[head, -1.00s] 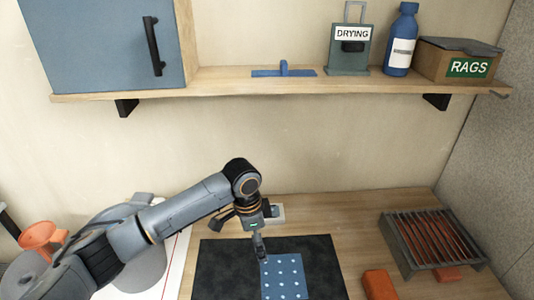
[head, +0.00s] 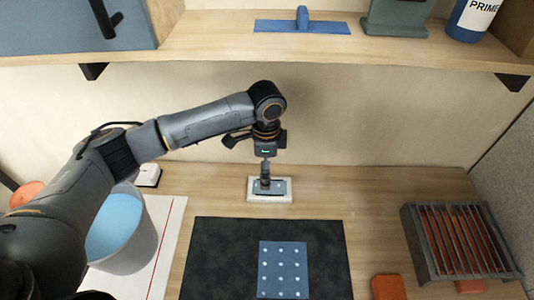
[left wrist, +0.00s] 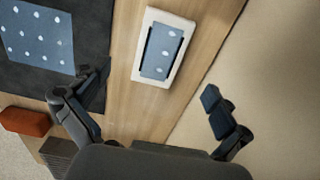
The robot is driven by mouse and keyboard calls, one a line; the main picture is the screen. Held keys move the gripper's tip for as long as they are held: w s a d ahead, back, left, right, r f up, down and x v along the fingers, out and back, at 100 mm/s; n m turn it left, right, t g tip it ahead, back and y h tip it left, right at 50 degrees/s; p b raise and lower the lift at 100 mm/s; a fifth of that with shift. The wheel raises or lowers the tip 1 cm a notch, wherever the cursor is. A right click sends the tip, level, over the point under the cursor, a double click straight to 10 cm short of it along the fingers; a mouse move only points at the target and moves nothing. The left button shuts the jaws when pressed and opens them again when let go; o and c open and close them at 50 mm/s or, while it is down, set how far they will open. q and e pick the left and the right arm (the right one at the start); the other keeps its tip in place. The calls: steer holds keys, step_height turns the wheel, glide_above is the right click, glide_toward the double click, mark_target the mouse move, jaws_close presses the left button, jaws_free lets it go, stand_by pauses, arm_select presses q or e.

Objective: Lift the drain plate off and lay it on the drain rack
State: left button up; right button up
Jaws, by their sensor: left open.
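A small white tray (head: 285,196) stands on the bench behind the black mat. In it lies a flat blue panel with white dots, clearest in the left wrist view (left wrist: 161,52); I cannot tell whether this panel or the tray is the drain plate. My left gripper (head: 266,184) points down over the tray and hides part of it. In the left wrist view its fingers (left wrist: 155,103) are wide apart with nothing between them. My right gripper is not in view.
A blue dotted sheet (head: 282,268) lies on the black mat (head: 220,250). Orange blocks lie near the rack, one in front left of it (head: 388,287). A bucket (head: 130,252) stands at the left. A shelf (head: 230,50) overhangs the bench back.

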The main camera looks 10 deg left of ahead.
arm_select(q)
step_height(320, 180, down, 8)
steer(key=shift+w+r, duration=0.1)
steer(key=shift+r, duration=0.15)
steer(key=shift+f, duration=0.65)
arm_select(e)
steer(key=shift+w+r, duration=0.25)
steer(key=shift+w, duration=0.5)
arm_select(q)
steer(key=c, duration=1.3)
steer(key=shift+r+p, duration=1.25)
steer(key=shift+p, duration=0.3)
steer(key=shift+c, duration=0.2)
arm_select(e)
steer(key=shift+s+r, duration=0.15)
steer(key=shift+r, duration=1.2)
arm_select(q)
step_height(320, 180, up, 4)
steer(key=p, duration=0.4)
steer(key=shift+p, duration=0.35)
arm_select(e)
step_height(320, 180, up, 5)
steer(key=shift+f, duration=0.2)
